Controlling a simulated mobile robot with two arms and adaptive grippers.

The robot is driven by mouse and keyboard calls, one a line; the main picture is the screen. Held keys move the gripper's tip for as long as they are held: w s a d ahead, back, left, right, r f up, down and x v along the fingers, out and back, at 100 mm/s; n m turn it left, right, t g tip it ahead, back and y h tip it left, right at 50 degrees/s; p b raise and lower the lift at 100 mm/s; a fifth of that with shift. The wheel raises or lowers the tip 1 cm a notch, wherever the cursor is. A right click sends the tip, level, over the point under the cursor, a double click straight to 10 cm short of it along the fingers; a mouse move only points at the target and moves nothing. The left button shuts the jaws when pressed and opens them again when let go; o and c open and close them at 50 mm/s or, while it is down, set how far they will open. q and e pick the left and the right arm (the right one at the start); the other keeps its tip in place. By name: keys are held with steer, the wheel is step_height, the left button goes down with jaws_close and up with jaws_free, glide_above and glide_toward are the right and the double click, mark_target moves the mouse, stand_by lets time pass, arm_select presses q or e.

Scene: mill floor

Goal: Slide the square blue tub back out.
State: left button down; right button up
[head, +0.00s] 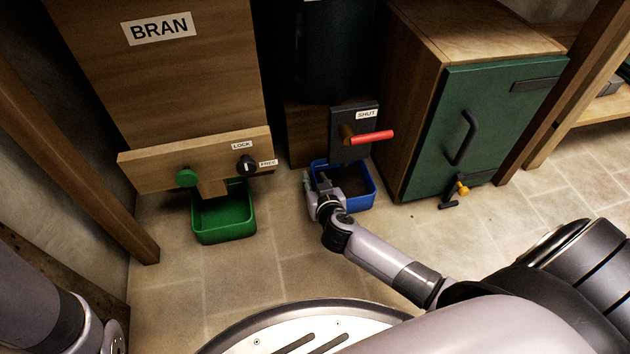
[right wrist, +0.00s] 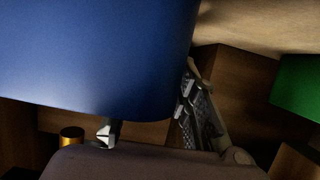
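The square blue tub (head: 363,201) stands on the floor below the spout box marked SHUT, with its back part under it. Its inside looks dark. My right gripper (head: 318,182) is at the tub's left front, with its fingers apart, one by the outside of the left wall and one over the inside. In the right wrist view the blue wall (right wrist: 90,55) fills the upper left, close to the fingers, and hides part of one. Contact with the wall is not clear. My left arm shows at the lower left; its gripper is out of view.
A green tub (head: 225,238) stands to the left under the BRAN bin (head: 190,75). A red lever (head: 372,137) sticks out above the blue tub. A green-doored cabinet (head: 490,120) stands close on the right. The floor in front is clear.

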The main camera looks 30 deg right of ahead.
steer(key=shift+c, duration=0.3)
jaws_close()
stand_by(0.3)
